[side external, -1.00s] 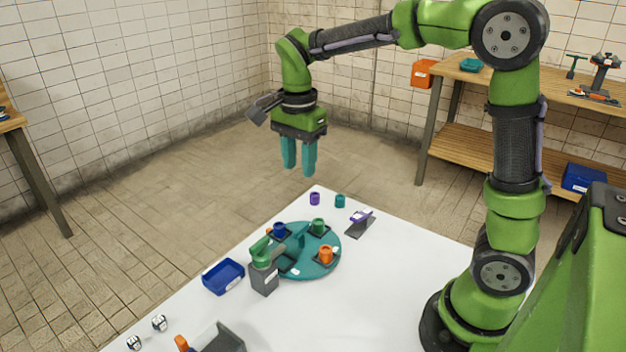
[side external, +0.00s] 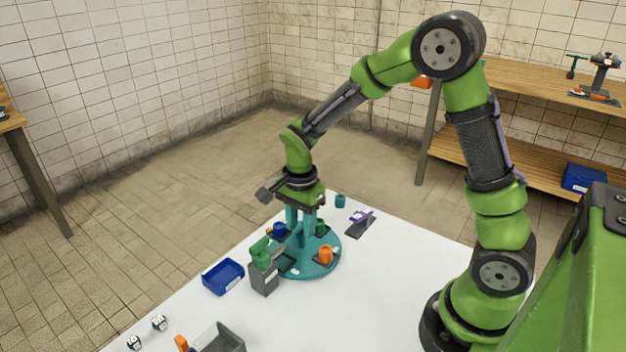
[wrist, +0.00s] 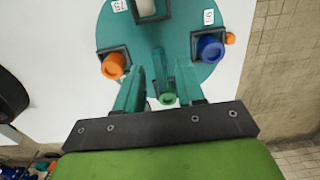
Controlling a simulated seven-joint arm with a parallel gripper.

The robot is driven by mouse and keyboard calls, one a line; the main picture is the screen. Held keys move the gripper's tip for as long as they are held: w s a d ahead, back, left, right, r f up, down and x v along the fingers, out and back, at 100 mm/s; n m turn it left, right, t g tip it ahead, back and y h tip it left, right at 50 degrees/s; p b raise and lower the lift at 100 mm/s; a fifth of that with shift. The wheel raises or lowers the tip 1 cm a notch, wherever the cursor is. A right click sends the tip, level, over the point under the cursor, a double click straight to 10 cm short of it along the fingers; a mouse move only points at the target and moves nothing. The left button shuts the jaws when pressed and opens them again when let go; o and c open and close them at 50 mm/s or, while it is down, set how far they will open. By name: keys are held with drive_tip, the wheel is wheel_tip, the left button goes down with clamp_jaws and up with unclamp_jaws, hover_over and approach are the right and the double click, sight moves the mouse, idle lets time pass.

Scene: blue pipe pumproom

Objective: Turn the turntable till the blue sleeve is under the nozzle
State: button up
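The teal turntable (side external: 325,268) lies on the white table, with a teal upright post (wrist: 158,66) near its middle. The blue sleeve (side external: 279,229) sits in a dark holder at the turntable's far left; it is at the right in the wrist view (wrist: 210,48). The green nozzle (side external: 261,250) on its grey block overhangs the near-left side, a holder away from the blue sleeve. A green sleeve (wrist: 167,98) and an orange sleeve (side external: 326,254) sit in other holders. My gripper (side external: 301,232) is open, pointing down, its fingers on either side of the post with gaps showing.
A blue tray (side external: 223,276) stands left of the nozzle block. A teal cylinder (side external: 340,201) and a purple piece on a dark plate (side external: 361,217) are behind the turntable. A small orange knob (wrist: 231,38) is at the rim near the blue sleeve. Bare table lies at right front.

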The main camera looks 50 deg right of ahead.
clamp_jaws()
idle(0.3)
drive_tip(key=shift+n, duration=2.4)
drive_tip(key=shift+r+n, duration=0.1)
drive_tip(key=shift+n, duration=6.5)
